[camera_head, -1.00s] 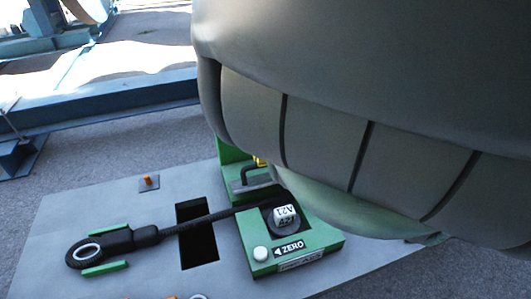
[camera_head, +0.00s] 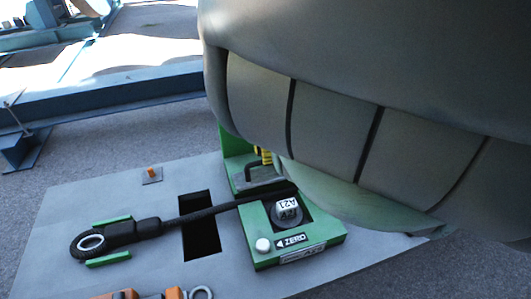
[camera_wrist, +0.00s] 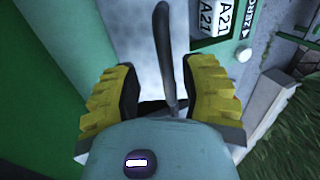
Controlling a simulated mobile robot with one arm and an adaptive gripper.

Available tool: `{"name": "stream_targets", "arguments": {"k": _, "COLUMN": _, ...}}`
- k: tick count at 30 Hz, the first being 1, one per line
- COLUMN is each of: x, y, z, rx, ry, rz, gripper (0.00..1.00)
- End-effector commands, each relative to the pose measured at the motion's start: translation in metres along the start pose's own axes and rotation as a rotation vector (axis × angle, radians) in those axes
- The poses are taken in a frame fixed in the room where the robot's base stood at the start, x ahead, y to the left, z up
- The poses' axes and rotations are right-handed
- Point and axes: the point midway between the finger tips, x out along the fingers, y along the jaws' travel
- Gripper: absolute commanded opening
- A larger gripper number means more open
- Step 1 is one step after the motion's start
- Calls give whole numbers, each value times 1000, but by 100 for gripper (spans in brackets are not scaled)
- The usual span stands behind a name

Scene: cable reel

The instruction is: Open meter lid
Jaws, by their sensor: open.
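The green meter (camera_head: 322,240) sits on a grey plate, with a ZERO label, a white button (camera_head: 263,245) and A21 markings (camera_head: 288,208). A grey bracket-like handle (camera_head: 262,172) shows at its back. A black cable (camera_head: 225,207) crosses to the meter from a ring end at left. My gripper (camera_wrist: 160,85) is open in the wrist view, its yellow fingers either side of a dark curved bar (camera_wrist: 164,50). I cannot tell whether this bar is the handle or the cable, or whether a finger touches it. In the head view, my arm hides most of the gripper.
The grey plate (camera_head: 80,205) has a dark rectangular slot (camera_head: 200,240) under the cable. Green holders flank the ring end. An orange peg (camera_head: 152,173) stands behind, and orange items (camera_head: 125,294) lie at the front edge. A blue beam (camera_head: 110,110) runs behind the plate.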

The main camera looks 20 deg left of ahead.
Motion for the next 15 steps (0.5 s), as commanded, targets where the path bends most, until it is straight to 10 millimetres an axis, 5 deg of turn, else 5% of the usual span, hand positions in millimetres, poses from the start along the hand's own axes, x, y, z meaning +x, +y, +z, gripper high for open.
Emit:
{"name": "stream_targets", "arguments": {"k": 5, "x": -16, "y": 1, "z": 0, "rx": 1, "ry": -1, "rz": 3, "gripper": 43}}
{"name": "stream_targets", "arguments": {"k": 15, "x": -88, "y": 2, "z": 0, "rx": 0, "ry": -2, "rz": 9, "gripper": 43}}
